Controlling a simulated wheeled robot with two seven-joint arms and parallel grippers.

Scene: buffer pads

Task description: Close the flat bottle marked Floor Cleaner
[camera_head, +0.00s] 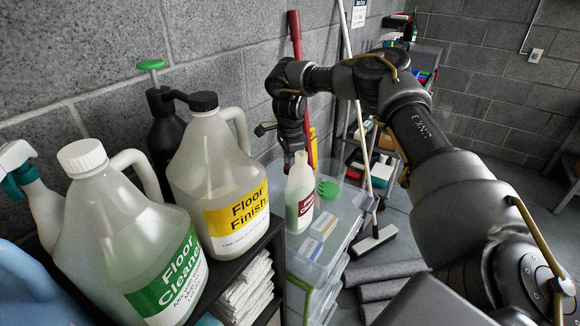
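A large translucent jug (135,250) with a green label reading "Floor Cleaner" stands at the left front. A white ribbed cap (82,157) sits on its neck. A smaller pale bottle (299,198) with a dark red label stands further back, with greenish liquid low in it; its label is too small to read. My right arm comes in from the right, and my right gripper (286,140) hangs at the top of this smaller bottle. The gripper hides part of the bottle's top, so I cannot tell whether it touches or has a cap. My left gripper is out of view.
A "Floor Finish" jug (222,180) with a black cap stands beside the Floor Cleaner jug. A black pump sprayer (166,135) and a white spray bottle (38,205) stand close by. A green cup (328,187) is right of the smaller bottle. A broom leans behind.

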